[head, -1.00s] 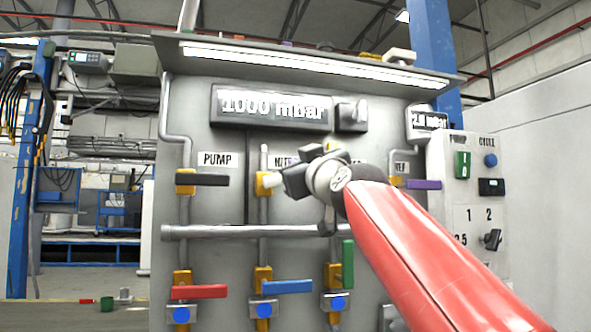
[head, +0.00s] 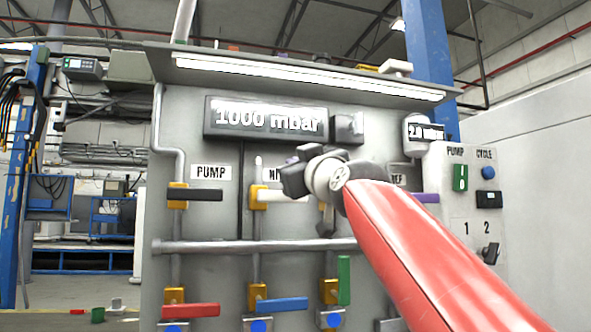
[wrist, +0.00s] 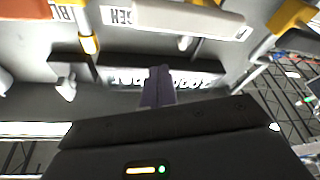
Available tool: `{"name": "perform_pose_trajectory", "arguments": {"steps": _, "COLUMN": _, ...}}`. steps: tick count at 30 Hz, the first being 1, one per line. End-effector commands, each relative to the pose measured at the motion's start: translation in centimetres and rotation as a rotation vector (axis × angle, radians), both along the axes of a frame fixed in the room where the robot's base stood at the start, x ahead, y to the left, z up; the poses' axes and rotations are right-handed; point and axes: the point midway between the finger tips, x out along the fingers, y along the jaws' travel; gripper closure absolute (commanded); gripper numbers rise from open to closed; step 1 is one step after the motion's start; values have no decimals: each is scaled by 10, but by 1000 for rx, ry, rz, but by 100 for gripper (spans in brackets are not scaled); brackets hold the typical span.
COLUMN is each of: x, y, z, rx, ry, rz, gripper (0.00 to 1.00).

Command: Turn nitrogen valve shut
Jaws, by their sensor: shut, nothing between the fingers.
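The nitrogen valve, with a yellow body (head: 258,197) and a white lever, stands under the partly covered label (head: 270,174) starting "NI". Its lever (head: 284,196) lies level, pointing right, its far part near my gripper. In the wrist view, which looks upside down, the white lever (wrist: 175,18) spans the top beside a label ending "EN". My gripper (head: 288,180) is shut and empty in front of the panel, just above and right of the valve in the head view. Its fingertips (wrist: 160,72) show in the wrist view, apart from the lever in the picture; I cannot judge depth.
The pump valve's black lever (head: 195,194) lies level at left. A grey pipe (head: 230,246) crosses below. Red (head: 190,310) and blue (head: 282,304) levers lie level lower down; a green lever (head: 344,280) is upright. The display (head: 265,119) reads 1000 mbar.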

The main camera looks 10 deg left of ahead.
Motion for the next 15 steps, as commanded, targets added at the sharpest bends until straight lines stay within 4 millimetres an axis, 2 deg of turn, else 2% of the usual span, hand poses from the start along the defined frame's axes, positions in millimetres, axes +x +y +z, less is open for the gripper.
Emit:
{"name": "perform_pose_trajectory", "arguments": {"steps": 3, "x": -18, "y": -9, "z": -10, "rx": 1, "ry": -2, "rz": 0, "gripper": 100}}
{"name": "perform_pose_trajectory", "arguments": {"steps": 15, "x": -75, "y": -36, "z": -31, "rx": 0, "ry": -2, "rz": 0, "gripper": 100}}
